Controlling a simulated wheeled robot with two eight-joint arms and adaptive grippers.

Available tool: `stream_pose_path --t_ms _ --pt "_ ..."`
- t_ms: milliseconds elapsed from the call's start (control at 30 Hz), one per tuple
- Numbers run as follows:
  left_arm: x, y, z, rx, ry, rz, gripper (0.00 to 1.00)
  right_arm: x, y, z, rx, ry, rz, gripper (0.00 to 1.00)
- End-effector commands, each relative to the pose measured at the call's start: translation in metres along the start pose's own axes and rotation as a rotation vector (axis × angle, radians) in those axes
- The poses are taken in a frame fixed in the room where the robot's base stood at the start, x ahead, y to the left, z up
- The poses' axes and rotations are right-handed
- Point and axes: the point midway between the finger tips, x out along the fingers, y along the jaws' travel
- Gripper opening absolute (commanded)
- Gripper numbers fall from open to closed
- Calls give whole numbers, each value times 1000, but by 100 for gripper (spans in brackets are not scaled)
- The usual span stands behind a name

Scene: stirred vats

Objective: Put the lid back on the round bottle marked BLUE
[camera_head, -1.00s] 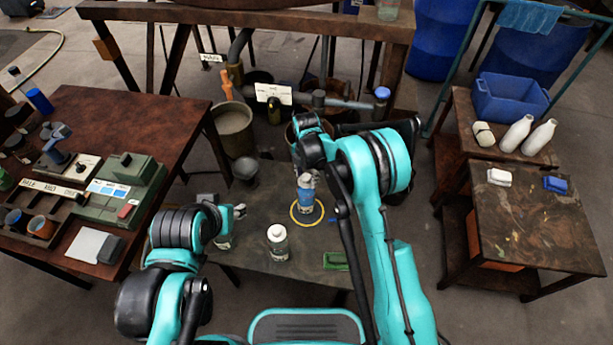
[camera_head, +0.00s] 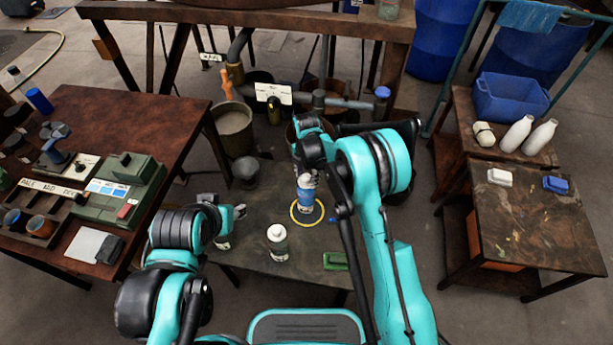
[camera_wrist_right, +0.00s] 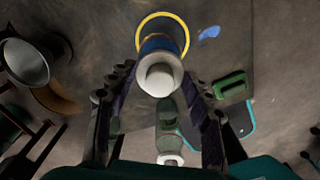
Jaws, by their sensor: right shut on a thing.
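The round blue bottle (camera_head: 306,197) stands upright inside a yellow ring on the low table; its blue side also shows in the right wrist view (camera_wrist_right: 153,44). My right gripper (camera_wrist_right: 160,80) is above the bottle, shut on a white round lid (camera_wrist_right: 159,75). The lid lines up over the bottle's top and hides its neck; I cannot tell whether they touch. No BLUE lettering is readable. My left gripper (camera_head: 238,211) hangs left of the bottle, apart from it; its jaws are too small to judge.
A white-capped bottle (camera_head: 278,242) stands near the front of the low table (camera_head: 255,262). A green block (camera_head: 335,261) lies to its right. A grey bucket (camera_head: 234,128) stands behind at the left. The brown side table (camera_head: 150,115) holds several items.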

Motion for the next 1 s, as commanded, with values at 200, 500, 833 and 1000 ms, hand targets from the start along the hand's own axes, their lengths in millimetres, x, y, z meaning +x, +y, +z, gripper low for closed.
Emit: stream_pose_path --t_ms 200,500,833,1000 --pt "0 0 0 0 0 0 40 0 0 0 0 0 0 36" --pt "0 0 0 0 0 0 40 0 0 0 0 0 0 75" --pt "0 0 0 0 0 0 40 0 0 0 0 0 0 95" --pt "0 0 0 0 0 0 40 0 0 0 0 0 0 95"
